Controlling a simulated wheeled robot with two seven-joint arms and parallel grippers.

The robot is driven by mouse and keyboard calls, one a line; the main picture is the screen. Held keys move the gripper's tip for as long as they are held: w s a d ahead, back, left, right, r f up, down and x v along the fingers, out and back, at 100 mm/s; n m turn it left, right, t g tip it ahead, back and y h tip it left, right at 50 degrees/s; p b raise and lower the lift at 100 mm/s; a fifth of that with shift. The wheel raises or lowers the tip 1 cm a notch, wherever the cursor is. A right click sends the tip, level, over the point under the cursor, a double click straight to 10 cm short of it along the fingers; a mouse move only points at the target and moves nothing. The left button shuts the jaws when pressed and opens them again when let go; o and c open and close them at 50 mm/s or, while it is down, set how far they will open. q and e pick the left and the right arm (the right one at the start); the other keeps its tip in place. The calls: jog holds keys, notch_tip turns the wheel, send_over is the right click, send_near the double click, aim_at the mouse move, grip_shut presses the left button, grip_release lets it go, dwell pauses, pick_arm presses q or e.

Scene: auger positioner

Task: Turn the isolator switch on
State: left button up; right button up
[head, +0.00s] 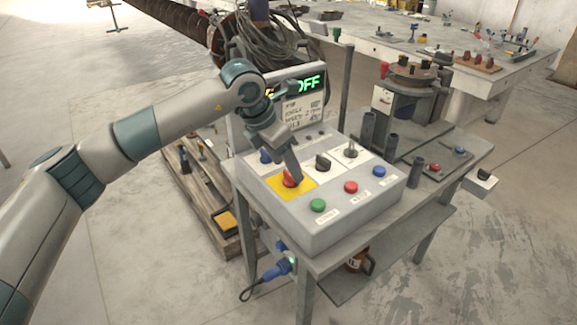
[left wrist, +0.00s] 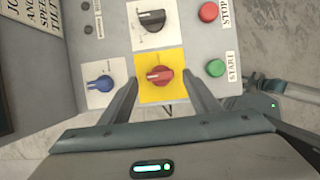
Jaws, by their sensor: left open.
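The isolator switch looks to be the red rotary knob (head: 289,179) on a yellow plate (head: 303,188) on the sloped grey control box. In the left wrist view the red knob (left wrist: 160,76) has its grip bar lying roughly across the picture, with a pale mark on it. My left gripper (head: 293,172) points down at the knob from above. In the left wrist view its two fingers (left wrist: 160,80) are apart, one on either side of the knob; contact cannot be told. The display (head: 306,84) behind reads OFF in green.
Close by on the box are a blue knob (left wrist: 105,84), a black knob (left wrist: 152,20), a green START button (left wrist: 215,68) and a red STOP button (left wrist: 208,12). A black-handled switch (head: 323,162) and blue button (head: 379,171) sit right of the gripper. A clamp fixture (head: 408,90) stands behind.

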pick_arm(q)
jog(key=shift+x, duration=0.9)
jog(key=shift+f, duration=0.35)
pick_arm(e)
jog(key=shift+w+a, duration=0.1)
jog(key=shift+a, duration=0.6)
